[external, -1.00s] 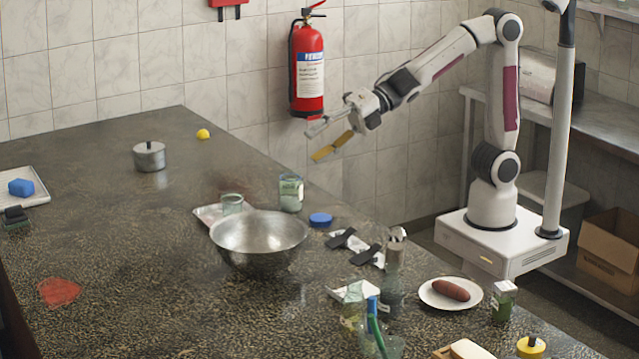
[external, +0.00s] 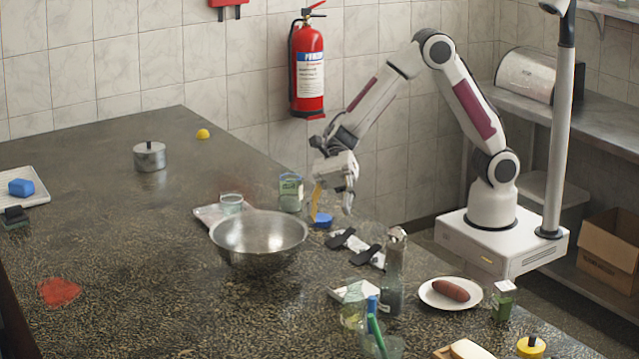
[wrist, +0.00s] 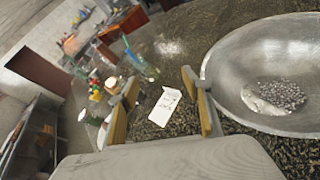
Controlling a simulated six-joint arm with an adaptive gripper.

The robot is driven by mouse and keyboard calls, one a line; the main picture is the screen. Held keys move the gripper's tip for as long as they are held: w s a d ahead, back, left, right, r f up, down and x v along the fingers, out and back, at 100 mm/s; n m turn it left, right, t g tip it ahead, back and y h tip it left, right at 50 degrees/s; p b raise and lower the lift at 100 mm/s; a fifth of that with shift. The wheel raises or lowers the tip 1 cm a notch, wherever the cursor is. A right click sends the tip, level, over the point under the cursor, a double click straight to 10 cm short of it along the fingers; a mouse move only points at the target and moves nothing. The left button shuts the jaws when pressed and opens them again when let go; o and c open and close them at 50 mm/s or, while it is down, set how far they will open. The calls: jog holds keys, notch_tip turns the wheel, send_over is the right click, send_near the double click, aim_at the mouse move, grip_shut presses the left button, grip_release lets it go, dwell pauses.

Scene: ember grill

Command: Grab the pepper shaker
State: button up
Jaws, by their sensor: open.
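A tall clear container with a metal cap and dark contents, which looks like the pepper shaker (external: 393,277), stands upright right of the steel bowl (external: 232,238) in the external view. My gripper (external: 332,208) is open and empty, pointing down over the counter's back edge, near a blue lid (external: 322,221). It is apart from the shaker, behind it and to its left. In the wrist view my gripper (wrist: 160,80) has its two yellow-padded fingers spread, with a white card (wrist: 165,105) seen between them. I cannot pick out the shaker for sure in the wrist view.
Black-handled items (external: 366,256) lie between my gripper and the shaker. A glass with blue and green sticks (external: 378,342) stands in front of the shaker. A plate with a sausage (external: 450,293) and a small green jar (external: 503,300) are to its right.

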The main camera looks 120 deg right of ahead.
jog(key=s+a+f+n+g+y, duration=0.2)
jog(key=s+f+n+g+y, duration=0.15)
jog(key=s+f+n, duration=0.2)
jog(key=n+g+y, duration=0.3)
jog(key=n+g, duration=0.3)
send_near(396, 237)
jog(key=shift+s+a+f+t+h, duration=0.15)
jog(key=shift+s+f, duration=0.05)
jog(key=shift+f, duration=0.2)
jog(key=shift+s+a+f+t+h, duration=0.1)
jog(key=shift+s+a+f, duration=0.1)
jog(key=shift+f, duration=0.15)
jog(key=shift+s+d+n+g, duration=0.25)
jog(key=shift+s+n+g, duration=0.15)
jog(key=shift+s, duration=0.1)
jog(key=shift+a, duration=1.35)
jog(key=shift+a, duration=0.1)
jog(key=shift+a+r, duration=0.15)
jog(key=shift+a, duration=2.35)
